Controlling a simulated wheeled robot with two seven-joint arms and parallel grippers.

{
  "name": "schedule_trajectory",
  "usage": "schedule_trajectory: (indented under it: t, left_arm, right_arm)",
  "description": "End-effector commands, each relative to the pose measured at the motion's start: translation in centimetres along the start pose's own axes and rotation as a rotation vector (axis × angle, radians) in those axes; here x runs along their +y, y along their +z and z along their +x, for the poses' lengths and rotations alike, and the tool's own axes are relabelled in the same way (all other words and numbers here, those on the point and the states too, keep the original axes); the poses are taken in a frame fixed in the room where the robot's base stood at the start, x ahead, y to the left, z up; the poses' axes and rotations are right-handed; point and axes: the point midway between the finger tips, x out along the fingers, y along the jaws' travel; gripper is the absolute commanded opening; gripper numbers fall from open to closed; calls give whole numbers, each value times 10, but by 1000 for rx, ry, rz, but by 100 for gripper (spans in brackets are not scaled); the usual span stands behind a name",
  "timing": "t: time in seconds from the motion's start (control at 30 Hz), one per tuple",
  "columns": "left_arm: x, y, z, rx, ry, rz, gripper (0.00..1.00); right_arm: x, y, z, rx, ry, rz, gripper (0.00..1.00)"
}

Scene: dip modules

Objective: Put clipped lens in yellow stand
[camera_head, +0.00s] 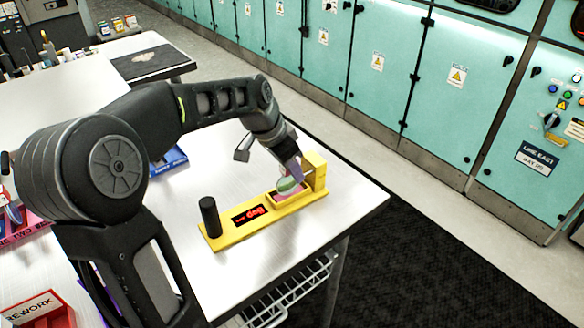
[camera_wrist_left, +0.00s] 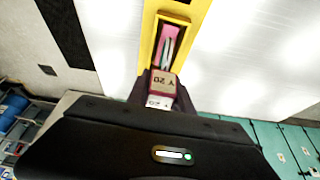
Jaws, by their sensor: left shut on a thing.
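The yellow stand (camera_head: 225,238) lies on the white table near its right corner, with a black post at one end, a red display and a raised yellow block at the other end. My left gripper (camera_head: 292,172) is over the block end, pointing down. It is shut on the clipped lens, whose greenish lens (camera_head: 287,184) shows just above a pink part of the stand. In the left wrist view the clip (camera_wrist_left: 163,84) with a "Y 20" label sits between the dark fingers, in line with the yellow stand (camera_wrist_left: 148,45). I cannot tell whether the lens touches the stand.
A blue tray (camera_head: 172,161) lies behind my left arm. A red "REWORK" bin (camera_head: 38,312) is at the lower left. The table (camera_head: 350,195) is bare to the right of the stand, up to its edge. Teal cabinets (camera_head: 375,70) line the back.

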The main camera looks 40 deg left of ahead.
Motion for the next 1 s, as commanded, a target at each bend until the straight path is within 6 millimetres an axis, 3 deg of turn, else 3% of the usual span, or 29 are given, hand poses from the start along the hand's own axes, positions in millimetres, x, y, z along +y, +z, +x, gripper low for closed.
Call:
schedule_trajectory:
  t: [0.07,0.1,0.37,0.77,1.0]
  left_arm:
    - [0,1,3,0,0,0,0]
    - [0,1,3,0,0,0,28]
    - [0,1,2,0,0,0,49]
    - [0,-1,-4,1,-2,0,49]
    - [-1,-1,-42,4,-5,0,49]
  right_arm:
    - [1,0,3,0,0,0,0]
    - [1,0,3,0,0,0,0]
    - [1,0,2,0,-1,0,0]
    - [0,0,0,0,0,0,0]
    - [1,0,4,1,-1,-1,0]
